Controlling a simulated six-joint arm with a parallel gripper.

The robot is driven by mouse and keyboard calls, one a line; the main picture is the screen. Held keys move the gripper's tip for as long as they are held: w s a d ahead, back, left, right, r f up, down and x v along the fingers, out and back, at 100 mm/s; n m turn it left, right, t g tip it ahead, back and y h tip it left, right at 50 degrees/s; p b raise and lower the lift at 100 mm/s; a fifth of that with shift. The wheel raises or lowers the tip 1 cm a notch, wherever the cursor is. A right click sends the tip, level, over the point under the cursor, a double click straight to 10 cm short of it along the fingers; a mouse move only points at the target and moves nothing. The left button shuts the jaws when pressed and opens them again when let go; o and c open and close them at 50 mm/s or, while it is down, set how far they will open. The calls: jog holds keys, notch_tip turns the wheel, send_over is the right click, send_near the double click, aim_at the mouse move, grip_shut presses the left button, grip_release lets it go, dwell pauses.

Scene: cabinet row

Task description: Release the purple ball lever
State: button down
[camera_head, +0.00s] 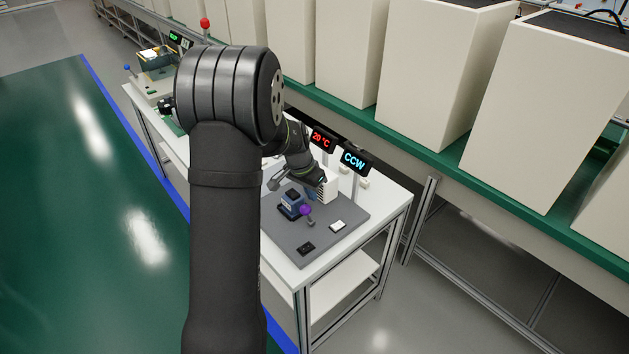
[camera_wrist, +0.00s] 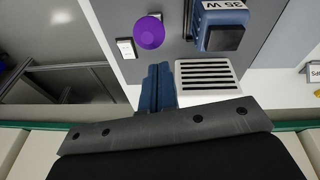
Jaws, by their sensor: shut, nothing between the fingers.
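The purple ball lever (camera_head: 305,210) stands on a grey plate (camera_head: 345,213) on the white table, with its short stem partly visible. In the wrist view its purple ball (camera_wrist: 150,32) is seen nearly end-on, and the stem is hidden. My gripper (camera_wrist: 159,68) shows there as two blue fingers pressed together, shut and empty. The fingertips show just below the ball in the picture, with a small gap between them. In the head view my arm hides part of the table, and the fingers are hard to make out.
A blue device (camera_wrist: 218,28) with a dark top and a white vented box (camera_wrist: 207,77) stand close beside the fingers. A white switch (camera_wrist: 126,48) is left of the ball. Displays reading 20 °C (camera_head: 322,139) and CCW (camera_head: 354,160) stand behind the plate.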

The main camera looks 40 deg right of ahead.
jog(key=shift+s+a+f, duration=0.1)
jog(key=shift+a+f, duration=0.05)
jog(key=shift+a, duration=0.3)
jog(key=shift+a, duration=0.1)
jog(key=shift+a+f, duration=0.15)
jog(key=shift+a, duration=0.85)
jog(key=shift+d, duration=0.1)
